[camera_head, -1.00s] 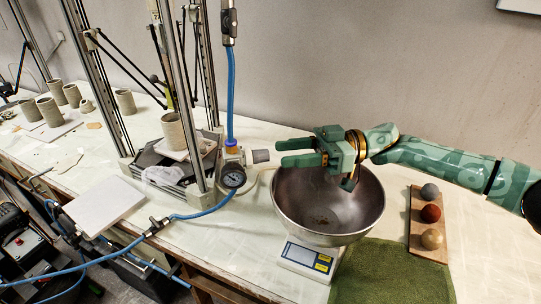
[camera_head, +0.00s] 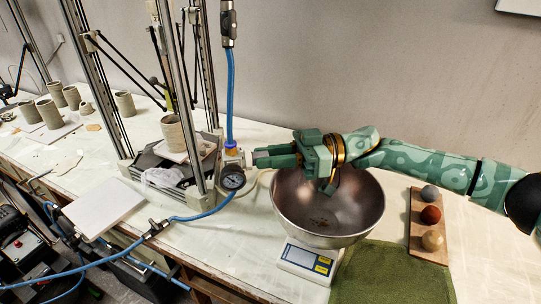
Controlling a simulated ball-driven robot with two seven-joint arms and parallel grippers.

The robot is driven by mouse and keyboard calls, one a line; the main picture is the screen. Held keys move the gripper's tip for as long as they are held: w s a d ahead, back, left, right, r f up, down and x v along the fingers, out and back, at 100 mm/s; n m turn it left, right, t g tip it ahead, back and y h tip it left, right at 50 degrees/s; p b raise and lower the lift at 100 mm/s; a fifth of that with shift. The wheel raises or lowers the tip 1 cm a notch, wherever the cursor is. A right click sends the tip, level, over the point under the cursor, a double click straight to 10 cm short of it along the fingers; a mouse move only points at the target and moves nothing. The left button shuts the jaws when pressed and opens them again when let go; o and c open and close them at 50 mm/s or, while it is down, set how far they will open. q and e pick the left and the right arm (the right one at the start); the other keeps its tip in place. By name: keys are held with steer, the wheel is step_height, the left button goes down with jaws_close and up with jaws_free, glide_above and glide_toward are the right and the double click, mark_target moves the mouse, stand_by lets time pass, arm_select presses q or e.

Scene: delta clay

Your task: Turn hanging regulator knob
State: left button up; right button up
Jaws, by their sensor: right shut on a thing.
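The regulator (camera_head: 233,157) hangs on the blue hose beside the printer's front post. It has a round black-rimmed pressure gauge (camera_head: 233,181) below and a grey knob facing right. My right gripper (camera_head: 262,157) comes in from the right and its fingers are shut around the knob. The fingers hide most of the knob, so I cannot tell how far it has turned. My left gripper does not show.
A metal bowl (camera_head: 345,213) stands on a scale (camera_head: 306,262) below my right arm. A board (camera_head: 430,251) with three balls lies to the right, near a green towel (camera_head: 390,277). The delta printer (camera_head: 168,75) stands left of the regulator. A white slab (camera_head: 103,207) lies at front left.

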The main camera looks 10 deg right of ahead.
steer(key=shift+n, duration=0.3)
steer(key=shift+f+n+p, duration=0.1)
steer(key=shift+n+p, duration=0.2)
steer(key=shift+n, duration=2.7)
steer(key=o, duration=1)
